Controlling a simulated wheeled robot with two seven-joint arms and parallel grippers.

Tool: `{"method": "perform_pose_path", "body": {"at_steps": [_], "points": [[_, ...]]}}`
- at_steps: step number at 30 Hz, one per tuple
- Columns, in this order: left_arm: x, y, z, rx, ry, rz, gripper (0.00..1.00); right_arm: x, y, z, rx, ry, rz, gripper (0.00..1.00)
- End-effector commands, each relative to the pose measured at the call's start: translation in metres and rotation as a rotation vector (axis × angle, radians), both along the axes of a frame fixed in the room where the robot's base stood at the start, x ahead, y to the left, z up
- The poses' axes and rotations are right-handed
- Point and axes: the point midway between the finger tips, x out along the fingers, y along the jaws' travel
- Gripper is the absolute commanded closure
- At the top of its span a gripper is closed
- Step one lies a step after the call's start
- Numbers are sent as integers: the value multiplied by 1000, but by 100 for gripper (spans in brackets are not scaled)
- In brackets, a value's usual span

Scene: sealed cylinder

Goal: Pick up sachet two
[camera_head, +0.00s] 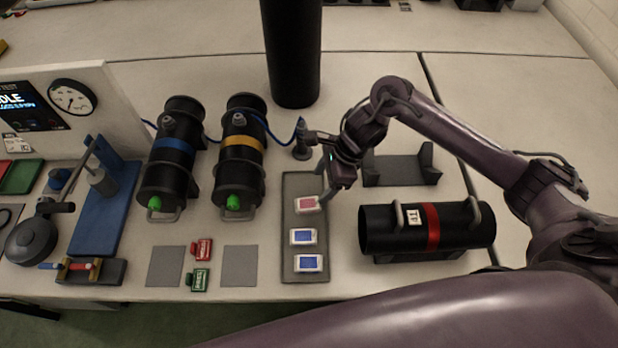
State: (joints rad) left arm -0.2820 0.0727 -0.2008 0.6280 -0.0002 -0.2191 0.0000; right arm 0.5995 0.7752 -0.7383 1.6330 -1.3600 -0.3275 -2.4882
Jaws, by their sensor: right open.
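Three small sachets lie in a column on a grey mat (290,262): a pink-faced one (306,204) at the far end, a blue-faced one (302,237) in the middle and another blue-faced one (308,263) at the near end. I cannot read any number on them. My right gripper (325,196) is open, pointing down at the right edge of the pink-faced sachet, with its fingers close to it. I cannot tell whether they touch it. My left gripper is out of view.
A black cylinder with a red band (432,228) lies right of the mat, with an empty black cradle (400,170) behind it. Red (202,249) and green (197,279) tags lie between grey squares.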

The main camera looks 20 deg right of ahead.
Motion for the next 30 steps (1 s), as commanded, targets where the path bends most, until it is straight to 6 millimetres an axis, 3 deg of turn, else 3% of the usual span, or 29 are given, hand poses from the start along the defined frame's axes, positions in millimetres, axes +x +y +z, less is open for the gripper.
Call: {"method": "perform_pose_path", "body": {"at_steps": [4,13,19,24,27,30], "points": [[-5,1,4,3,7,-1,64,-1,5,-9,0,3,9,36],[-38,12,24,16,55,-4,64,-3,20,-40,1,6,5,36],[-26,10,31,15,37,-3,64,-1,29,-66,-1,1,6,36],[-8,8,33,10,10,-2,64,-1,29,-72,-4,-2,7,36],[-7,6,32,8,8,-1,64,-1,29,-72,-3,-2,7,36],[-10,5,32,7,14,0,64,-1,29,-72,-3,-2,7,47]]}}
